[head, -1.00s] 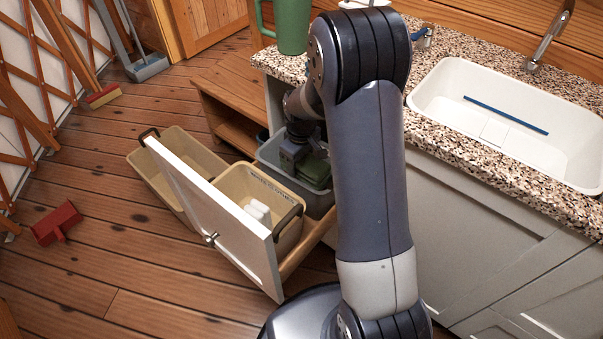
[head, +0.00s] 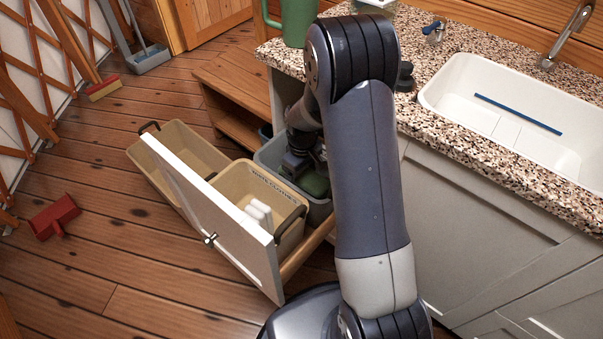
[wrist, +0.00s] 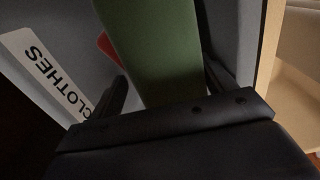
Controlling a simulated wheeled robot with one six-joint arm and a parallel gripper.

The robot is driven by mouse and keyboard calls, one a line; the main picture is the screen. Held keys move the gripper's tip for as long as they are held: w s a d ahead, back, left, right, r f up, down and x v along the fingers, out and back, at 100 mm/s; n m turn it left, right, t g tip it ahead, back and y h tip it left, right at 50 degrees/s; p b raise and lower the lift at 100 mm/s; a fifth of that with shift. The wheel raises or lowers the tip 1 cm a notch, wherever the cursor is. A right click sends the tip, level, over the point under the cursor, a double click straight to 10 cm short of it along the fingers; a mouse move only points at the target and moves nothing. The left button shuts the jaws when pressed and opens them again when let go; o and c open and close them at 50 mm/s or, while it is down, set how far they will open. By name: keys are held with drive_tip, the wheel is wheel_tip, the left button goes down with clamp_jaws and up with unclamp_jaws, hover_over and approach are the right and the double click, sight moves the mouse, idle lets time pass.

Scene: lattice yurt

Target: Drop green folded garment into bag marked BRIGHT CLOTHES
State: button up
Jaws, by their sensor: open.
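The green folded garment (head: 315,183) is inside the grey bin (head: 268,157) in the head view, partly hidden by my arm. In the wrist view the garment (wrist: 155,50) lies between my two dark fingers. My gripper (wrist: 166,92) is open, with its fingers beside the garment; whether they touch it I cannot tell. In the head view my gripper (head: 300,163) is down at the bin's mouth. A white label (wrist: 50,75) on the grey wall reads "CLOTHES"; its first word is out of view. A small red thing (wrist: 108,47) shows behind the garment.
A tan bin (head: 237,188) with a label that seems to read WHITE CLOTHES holds white items (head: 258,213). Another tan bin (head: 182,150) stands left of it, by the white drawer front (head: 215,220). The counter (head: 430,108) and sink (head: 500,120) are at right.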

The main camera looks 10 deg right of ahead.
wheel_tip(320, 180, up, 13)
drive_tip(key=p, duration=0.3)
idle(0.5)
wheel_tip(320, 180, down, 7)
drive_tip(key=shift+f+b, duration=0.1)
drive_tip(key=shift+b, duration=0.5)
